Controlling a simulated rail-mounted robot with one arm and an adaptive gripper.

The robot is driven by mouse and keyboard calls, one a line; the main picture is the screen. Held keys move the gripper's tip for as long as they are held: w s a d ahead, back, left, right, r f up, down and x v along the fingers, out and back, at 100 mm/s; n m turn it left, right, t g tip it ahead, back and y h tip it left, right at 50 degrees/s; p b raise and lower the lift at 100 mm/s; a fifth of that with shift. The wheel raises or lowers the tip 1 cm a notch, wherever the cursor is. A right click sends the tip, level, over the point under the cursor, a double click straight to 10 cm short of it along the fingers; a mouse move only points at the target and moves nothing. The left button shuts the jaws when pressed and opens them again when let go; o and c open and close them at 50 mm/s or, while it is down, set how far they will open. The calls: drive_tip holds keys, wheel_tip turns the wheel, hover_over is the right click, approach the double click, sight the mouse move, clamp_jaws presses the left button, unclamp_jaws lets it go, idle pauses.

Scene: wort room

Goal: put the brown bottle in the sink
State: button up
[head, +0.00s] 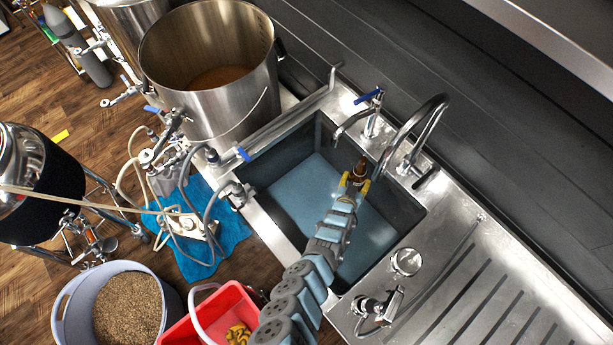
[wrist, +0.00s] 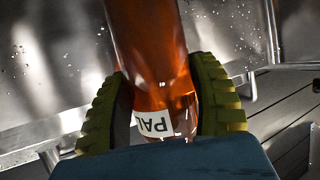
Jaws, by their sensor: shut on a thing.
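The brown bottle (head: 359,168) is between the yellow fingers of my gripper (head: 354,183) in the head view, over the back right part of the sink (head: 318,200). In the wrist view the bottle (wrist: 148,45) is amber, with a white label reading "PAL", and the green-yellow ridged fingers of my gripper (wrist: 165,105) press on both its sides. My gripper is shut on it. The bottle's far end is cut off at the top of the wrist view. I cannot tell how high it is above the sink floor.
A curved tap (head: 425,125) and a blue-handled tap (head: 372,112) stand at the sink's back edge, close to the bottle. A large steel pot (head: 215,75) is to the left. A ribbed drainboard (head: 480,290) lies to the right. The sink floor looks clear.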

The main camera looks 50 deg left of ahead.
drive_tip(key=shift+w+a+f+n+y+b, duration=0.15)
drive_tip(key=shift+a+f+n+y+b, duration=0.2)
drive_tip(key=shift+a+f+b, duration=0.4)
drive_tip(key=w+a+f+n+g+y+b, duration=0.1)
drive_tip(key=a+f+n+g+y+b, duration=0.25)
drive_tip(key=a+b, duration=0.45)
drive_tip(key=w+a+f+n+g+y+b, duration=0.1)
drive_tip(key=a+f+n+g+y+b, duration=0.2)
drive_tip(key=a+b, duration=0.45)
drive_tip(key=s+d+f+n+g+y+b, duration=0.1)
drive_tip(key=s+d+f+n+g+b, duration=0.15)
drive_tip(key=s+b, duration=0.4)
drive_tip(key=s+d+f+n+g+b, duration=0.1)
drive_tip(key=s+f+n+g+b, duration=0.3)
drive_tip(key=s+b, duration=0.3)
drive_tip(key=shift+n, duration=0.25)
drive_tip(key=shift+w+a+f+b, duration=0.1)
drive_tip(key=shift+w+f+b, duration=0.05)
drive_tip(key=shift+f+b, duration=2.3)
drive_tip(key=shift+w+a+f+b, duration=0.1)
drive_tip(key=shift+f+b, duration=2)
drive_tip(key=shift+f, duration=0.6)
drive_tip(key=shift+f, duration=0.1)
